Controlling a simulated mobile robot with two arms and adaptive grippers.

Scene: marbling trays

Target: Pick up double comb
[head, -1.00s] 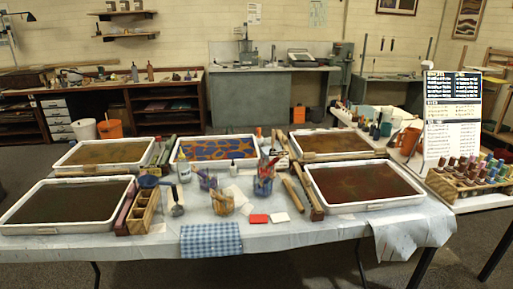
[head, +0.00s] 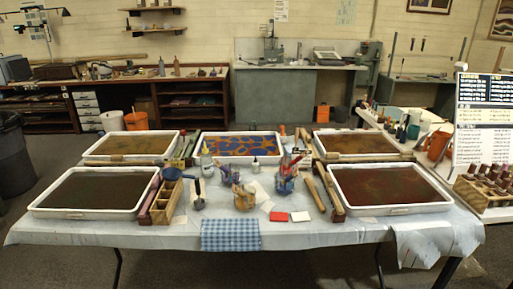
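I cannot tell which item is the double comb at this size. Long bar-like tools lie beside the trays. A dark reddish bar (head: 148,194) lies along the right side of the front left tray (head: 40,207). A wooden bar (head: 331,196) lies along the left side of the front right tray (head: 392,210), with a lighter wooden stick (head: 313,192) next to it. More narrow tools (head: 185,148) lie between the back left and back middle trays. Neither of my grippers is in view.
A side table with a sign (head: 484,120) stands right. A dark bin (head: 14,155) stands left; floor shows in front.

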